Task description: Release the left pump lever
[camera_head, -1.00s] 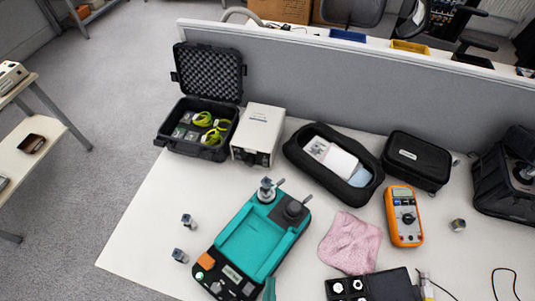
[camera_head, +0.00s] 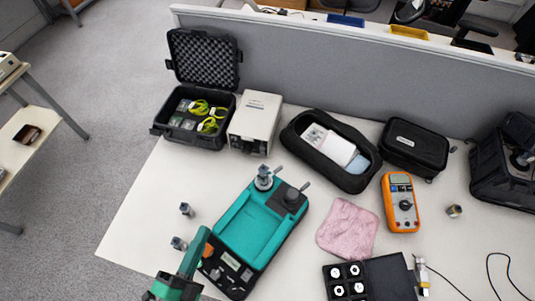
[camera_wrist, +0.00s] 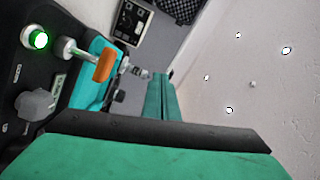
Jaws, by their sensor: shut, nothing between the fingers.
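The teal and black device (camera_head: 246,238) lies at an angle on the table. Two metal levers, a left one (camera_head: 278,170) and a right one (camera_head: 305,186), stick out at its far end. I cannot tell which part is the left pump lever. In the wrist view a metal lever with an orange tip (camera_wrist: 106,65) sits left of my fingers, beside a green lit button (camera_wrist: 39,39) and a grey knob (camera_wrist: 34,104). My gripper (camera_head: 204,232) is shut and empty at the device's near left side. Its teal fingers (camera_wrist: 161,78) lie together, apart from the orange tip.
Small metal sensors (camera_head: 186,209) (camera_head: 179,243) stand left of the device. An open black case (camera_head: 190,143), a white box (camera_head: 254,125), a pink cloth (camera_head: 347,229) and an orange multimeter (camera_head: 400,203) lie around it. The left part of the table is clear.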

